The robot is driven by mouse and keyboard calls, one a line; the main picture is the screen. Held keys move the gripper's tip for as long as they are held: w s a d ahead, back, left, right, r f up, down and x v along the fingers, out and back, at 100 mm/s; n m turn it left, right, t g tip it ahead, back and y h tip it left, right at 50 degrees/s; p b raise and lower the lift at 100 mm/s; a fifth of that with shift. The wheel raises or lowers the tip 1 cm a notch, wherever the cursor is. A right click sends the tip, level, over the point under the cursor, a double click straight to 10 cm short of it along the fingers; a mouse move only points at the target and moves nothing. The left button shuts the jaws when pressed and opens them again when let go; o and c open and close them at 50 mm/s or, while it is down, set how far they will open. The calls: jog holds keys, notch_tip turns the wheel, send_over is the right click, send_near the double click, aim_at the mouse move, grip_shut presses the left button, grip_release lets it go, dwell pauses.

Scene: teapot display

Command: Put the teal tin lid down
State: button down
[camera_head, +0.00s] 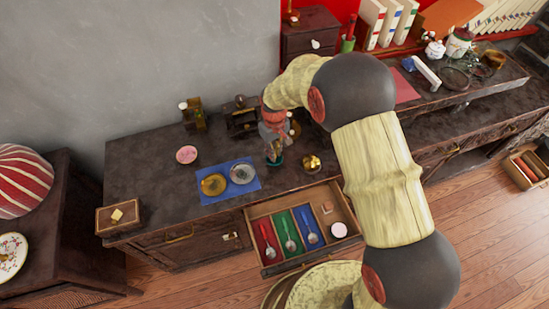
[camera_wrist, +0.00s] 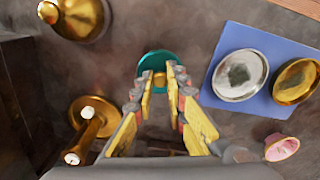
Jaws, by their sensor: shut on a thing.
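In the head view the teal lid (camera_head: 275,162) shows as a small dark green edge below my gripper (camera_head: 274,152), over the dark counter (camera_head: 150,178). The fingers hide part of it. I cannot tell whether the lid touches the counter.
A blue mat (camera_head: 212,198) with a gold and a silver round piece lies left of my gripper in the head view. A brass piece (camera_head: 312,163) stands to the right. A pink bowl (camera_head: 186,154) stands farther left. An open drawer (camera_head: 262,272) holding spoons juts out below.

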jog(key=shift+f+b, duration=0.7)
jog(key=shift+f, duration=0.9)
jog(key=shift+f, duration=0.15)
jog(key=c, duration=1.8)
grip_release()
notch_tip(320, 180, up, 13)
jog(key=p, duration=0.4)
jog(key=shift+f, duration=0.2)
